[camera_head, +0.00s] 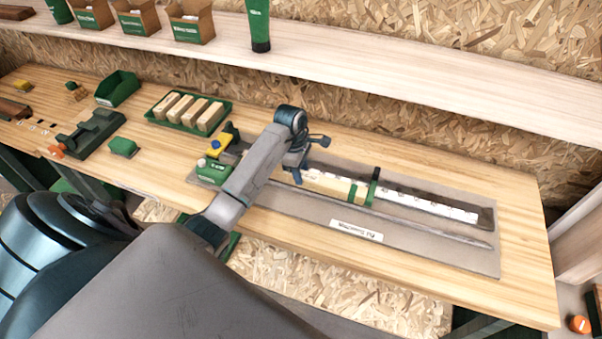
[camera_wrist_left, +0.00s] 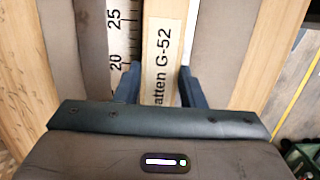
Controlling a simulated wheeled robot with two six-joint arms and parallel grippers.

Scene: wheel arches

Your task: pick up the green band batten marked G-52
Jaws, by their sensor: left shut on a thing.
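The batten marked G-52 is pale wood (camera_head: 328,184) with a green band near its right end. In the head view it lies along the ruler on the grey mat, its left part hidden behind my arm. In the left wrist view the batten (camera_wrist_left: 158,40) shows the printed words "atten G-52" between my fingers. My left gripper (camera_head: 297,171) is shut on it, one blue finger on each side, and it also shows in the left wrist view (camera_wrist_left: 159,84). I cannot tell whether the batten is clear of the mat. My right gripper is not in view.
A long ruler (camera_head: 430,205) with a dark upright stop (camera_head: 373,187) runs beside the batten on the grey mat (camera_head: 450,252). A green tray of wooden blocks (camera_head: 160,119) and a green vise-like tool (camera_head: 90,133) stand left. A shelf (camera_head: 400,75) runs behind. The bench's right end is clear.

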